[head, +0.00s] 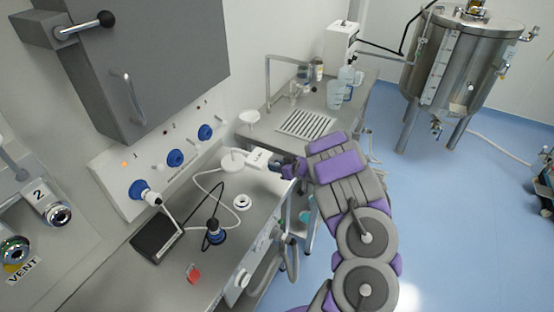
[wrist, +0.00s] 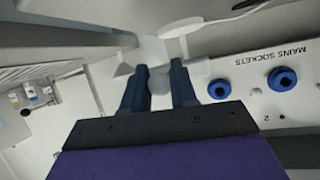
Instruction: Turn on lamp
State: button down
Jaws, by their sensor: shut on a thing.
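A white box with dark lettering, seemingly the lamp's unit (head: 257,157), sits at the back edge of the steel bench in the head view. A white round disc (head: 232,162) is just left of it. My gripper (head: 284,168) is at the right end of the box. In the wrist view my gripper (wrist: 160,88) has its two dark fingers on either side of a small pale round knob (wrist: 160,82). The fingers are shut on this knob. My wrist hides the near side. I cannot tell whether the lamp is lit.
A sloped socket panel (head: 120,172) with blue sockets lies left, below a grey cabinet (head: 150,60). White cables, a black pad (head: 157,238) and a red item (head: 194,273) lie on the bench. A steel tank (head: 462,65) stands right. Blue floor (head: 460,220) is open.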

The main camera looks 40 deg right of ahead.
jog(key=shift+w+r+g+h+p, duration=0.1)
jog(key=shift+r+g+h+p, duration=0.6)
jog(key=shift+p, duration=2.85)
jog(key=g+p, duration=0.1)
jog(key=p, duration=0.1)
jog(key=g+p, duration=0.1)
jog(key=p, duration=0.2)
jog(key=shift+w+a+r+n, duration=0.1)
jog(key=shift+r+n, duration=0.2)
jog(key=shift+g+p, duration=0.3)
jog(key=shift+p, duration=0.75)
jog(key=shift+f+p, duration=0.1)
jog(key=shift+p, duration=0.75)
jog(key=c, duration=0.9)
grip_release()
jog(key=shift+w+f+g, duration=0.1)
jog(key=shift+g, duration=0.2)
jog(key=v, duration=1.7)
jog(key=shift+b, duration=0.35)
